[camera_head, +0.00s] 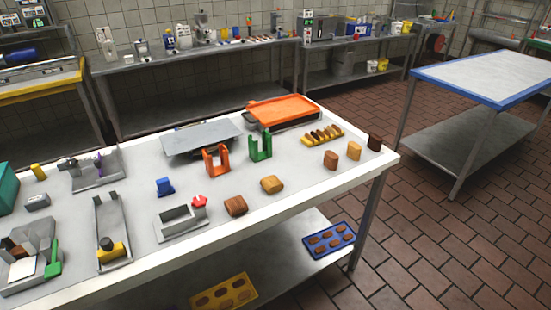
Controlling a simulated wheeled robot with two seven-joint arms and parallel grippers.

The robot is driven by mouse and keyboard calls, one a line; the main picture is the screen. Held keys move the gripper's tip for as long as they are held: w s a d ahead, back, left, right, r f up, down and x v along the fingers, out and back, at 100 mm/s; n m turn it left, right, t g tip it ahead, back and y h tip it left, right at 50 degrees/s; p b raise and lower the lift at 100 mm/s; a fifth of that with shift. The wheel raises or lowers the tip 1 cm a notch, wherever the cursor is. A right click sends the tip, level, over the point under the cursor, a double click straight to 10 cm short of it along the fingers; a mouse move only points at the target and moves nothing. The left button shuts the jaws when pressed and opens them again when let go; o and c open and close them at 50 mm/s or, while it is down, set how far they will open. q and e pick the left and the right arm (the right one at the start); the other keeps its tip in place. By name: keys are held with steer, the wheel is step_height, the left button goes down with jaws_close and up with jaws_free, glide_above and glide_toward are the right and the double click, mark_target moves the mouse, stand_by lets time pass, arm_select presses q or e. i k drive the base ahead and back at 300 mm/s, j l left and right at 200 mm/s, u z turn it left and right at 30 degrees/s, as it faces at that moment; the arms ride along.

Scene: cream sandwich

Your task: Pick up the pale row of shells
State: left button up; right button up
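A yellow rack (307,141) near the table's back right holds a row of several small shell-like pieces (324,132), brown to tan; no clearly pale row can be made out. Loose single pieces lie nearby: a tan one (271,185) and a brown one (235,205) at the front middle. To the right stand a brown one (330,160), a tan one (353,151) and a dark one (375,142). On the lower shelf, a blue tray (309,248) and a yellow tray (198,302) hold several brown pieces. Neither of my grippers is in view.
The white table (300,195) has orange (216,161) and green (260,147) upright brackets, a grey plate (200,138) and an orange-topped tray (285,110). Grey fixtures crowd the left. A blue-edged table (490,75) stands to the right, beyond open brick-red floor (440,225).

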mark_target(271, 184)
steer(key=i+l+u, duration=0.3)
steer(key=i+l, duration=0.15)
steer(key=l, duration=0.25)
steer(key=i+l+u, duration=0.3)
steer(key=l, duration=0.45)
steer(key=i, duration=0.1)
